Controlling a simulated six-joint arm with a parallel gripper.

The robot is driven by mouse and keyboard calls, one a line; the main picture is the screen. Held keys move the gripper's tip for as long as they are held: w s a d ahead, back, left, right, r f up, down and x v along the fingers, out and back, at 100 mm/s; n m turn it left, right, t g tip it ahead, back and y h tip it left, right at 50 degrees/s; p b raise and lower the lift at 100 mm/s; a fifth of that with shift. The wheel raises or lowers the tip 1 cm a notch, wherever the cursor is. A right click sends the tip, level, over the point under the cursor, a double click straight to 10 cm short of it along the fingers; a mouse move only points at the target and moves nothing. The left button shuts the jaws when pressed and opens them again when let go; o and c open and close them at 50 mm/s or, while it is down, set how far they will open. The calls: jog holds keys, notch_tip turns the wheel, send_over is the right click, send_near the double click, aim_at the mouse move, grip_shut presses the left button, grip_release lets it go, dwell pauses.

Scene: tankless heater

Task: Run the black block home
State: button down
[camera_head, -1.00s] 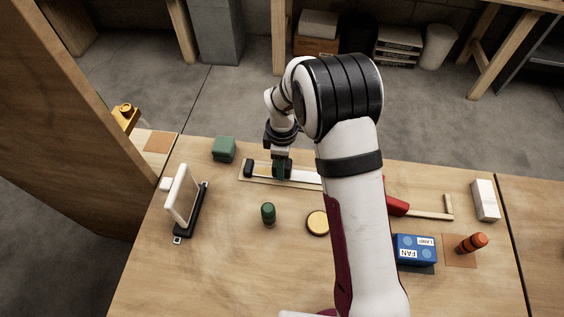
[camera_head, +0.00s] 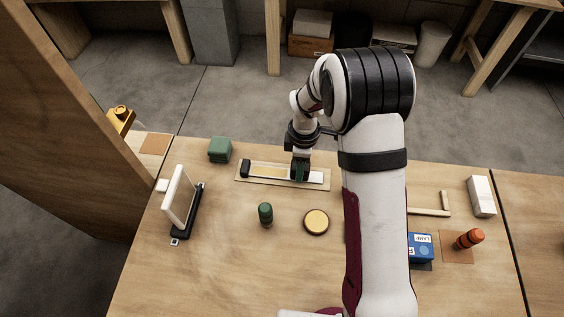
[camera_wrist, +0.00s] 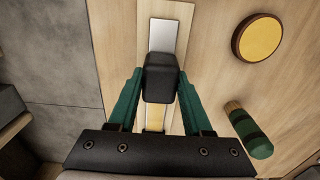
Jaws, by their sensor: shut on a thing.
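The black block (camera_wrist: 161,80) sits between the two green fingers of my gripper (camera_wrist: 160,90) in the wrist view. My gripper is shut on it, above a pale wooden track board (camera_head: 240,179). In the head view my gripper (camera_head: 300,178) stands over the right half of the track and hides most of the block. A pale yellow strip (camera_head: 267,171) lies left of my gripper. A silver-white strip (camera_head: 318,178) lies right of it and also shows beyond the block in the wrist view (camera_wrist: 170,37). A separate black piece (camera_head: 245,168) sits at the track's left end.
A green cube (camera_head: 220,150), a dark green cylinder (camera_head: 265,214) and a yellow disc (camera_head: 316,221) stand around the track. A white panel on a black base (camera_head: 181,200) is at left. A blue box (camera_head: 420,247) is partly behind my arm.

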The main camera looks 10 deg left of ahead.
jog(key=shift+d, duration=2)
jog(key=shift+c, duration=1.6)
grip_release()
notch_tip(320, 180, up, 16)
jog(key=shift+f, duration=0.1)
